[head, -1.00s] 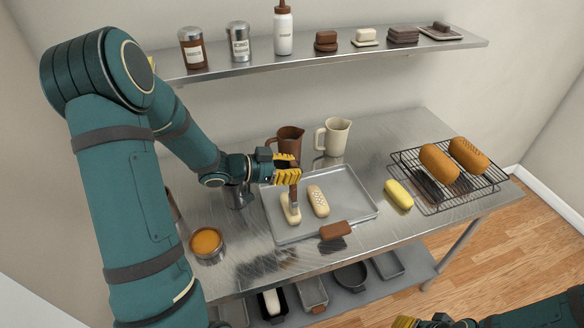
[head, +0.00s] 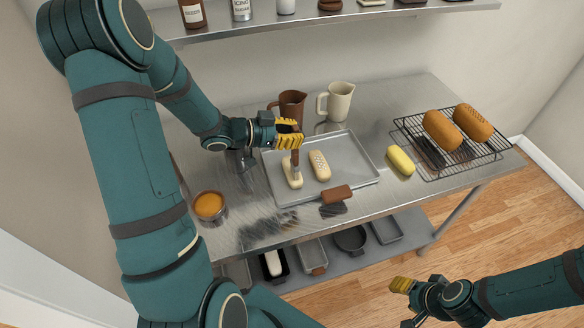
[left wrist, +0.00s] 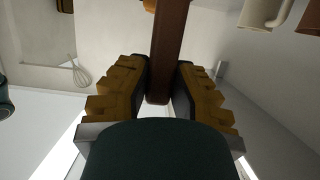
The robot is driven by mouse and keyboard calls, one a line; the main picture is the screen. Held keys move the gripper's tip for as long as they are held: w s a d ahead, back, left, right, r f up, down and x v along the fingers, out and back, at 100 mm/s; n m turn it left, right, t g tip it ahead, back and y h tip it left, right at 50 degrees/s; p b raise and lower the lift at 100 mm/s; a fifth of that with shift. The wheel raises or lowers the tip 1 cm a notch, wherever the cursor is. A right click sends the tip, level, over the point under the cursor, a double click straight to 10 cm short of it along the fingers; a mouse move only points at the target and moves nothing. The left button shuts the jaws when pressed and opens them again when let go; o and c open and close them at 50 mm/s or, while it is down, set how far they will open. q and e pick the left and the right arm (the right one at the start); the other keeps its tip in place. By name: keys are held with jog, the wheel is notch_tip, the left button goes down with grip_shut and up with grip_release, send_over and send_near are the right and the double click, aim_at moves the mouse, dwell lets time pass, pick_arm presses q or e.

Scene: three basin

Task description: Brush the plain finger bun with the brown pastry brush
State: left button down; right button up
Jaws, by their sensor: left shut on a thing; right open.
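My left gripper (head: 289,138) is shut on the brown pastry brush (head: 295,160) and holds it upright over the tray (head: 350,165). The brush's lower end is at the plain finger bun (head: 293,177), at the bun's far end; whether it touches or is just above I cannot tell. The brown handle (left wrist: 168,45) shows between the yellow fingers in the left wrist view. A dotted finger bun (head: 319,166) lies to the right on the same tray. My right gripper (head: 403,302) is open and empty, low in front of the table.
A metal pot of orange liquid (head: 209,206) stands at the left. A brown jug (head: 291,107) and a cream jug (head: 337,101) stand behind the tray. A brown-handled tool (head: 337,195) lies at its front edge. A yellow loaf (head: 401,161) and a wire rack (head: 480,155) with two loaves are right.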

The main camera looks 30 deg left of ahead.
pick_arm(q)
jog(key=shift+a, duration=0.1)
dwell(0.6)
jog(key=shift+w+a+p, duration=0.3)
jog(key=shift+w, duration=0.05)
jog(key=shift+w+a+p, duration=0.4)
jog(key=shift+w+a, duration=0.75)
jog(key=shift+a, duration=0.25)
jog(key=shift+w+a+p, duration=0.3)
jog(key=shift+p, duration=0.05)
jog(key=shift+s+d, duration=0.1)
jog(key=shift+d, duration=0.05)
dwell(0.7)
jog(key=shift+s+d, duration=0.1)
